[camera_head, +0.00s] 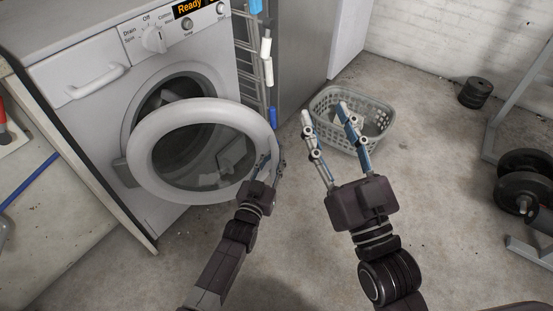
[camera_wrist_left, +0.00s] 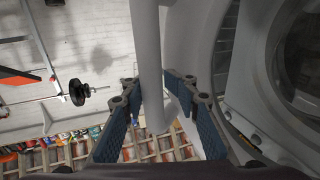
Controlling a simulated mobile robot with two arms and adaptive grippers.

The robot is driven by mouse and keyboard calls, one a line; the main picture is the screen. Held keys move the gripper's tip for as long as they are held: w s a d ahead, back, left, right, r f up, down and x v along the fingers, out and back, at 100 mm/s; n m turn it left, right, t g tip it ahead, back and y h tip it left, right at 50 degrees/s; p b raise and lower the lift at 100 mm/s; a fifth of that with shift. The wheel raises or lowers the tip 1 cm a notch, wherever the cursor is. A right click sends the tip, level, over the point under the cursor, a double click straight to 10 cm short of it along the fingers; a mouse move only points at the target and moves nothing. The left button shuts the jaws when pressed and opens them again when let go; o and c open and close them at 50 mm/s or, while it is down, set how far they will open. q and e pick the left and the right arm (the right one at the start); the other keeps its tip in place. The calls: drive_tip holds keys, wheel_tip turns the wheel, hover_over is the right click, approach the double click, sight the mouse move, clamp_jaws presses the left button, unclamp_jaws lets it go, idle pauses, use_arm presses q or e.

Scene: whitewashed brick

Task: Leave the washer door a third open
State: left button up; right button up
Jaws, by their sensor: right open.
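The washer (camera_head: 95,107) stands at the left with its round, white-rimmed glass door (camera_head: 143,183) partly open. The door is hinged on its left side and swung out from the drum opening (camera_head: 168,88). My left gripper (camera_head: 272,160) is at the door's right, free edge, with one finger on each side of the rim. In the left wrist view, the rim (camera_wrist_left: 150,60) stands between the two fingertips (camera_wrist_left: 152,82), which appear to touch it. My right gripper (camera_head: 327,112) is open and empty, to the right of the door and in front of the basket.
A grey-green laundry basket (camera_head: 372,142) sits on the floor beyond my right gripper. A rack (camera_head: 250,62) stands beside the washer. Weights (camera_head: 520,180) and a metal frame are at the far right. The floor between is clear.

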use_arm(q)
drive_tip(key=shift+o, duration=0.8)
drive_tip(key=shift+a, duration=0.15)
drive_tip(key=shift+s, duration=0.15)
drive_tip(key=v, duration=1.1)
drive_tip(key=shift+s, duration=0.35)
drive_tip(key=shift+a, duration=0.1)
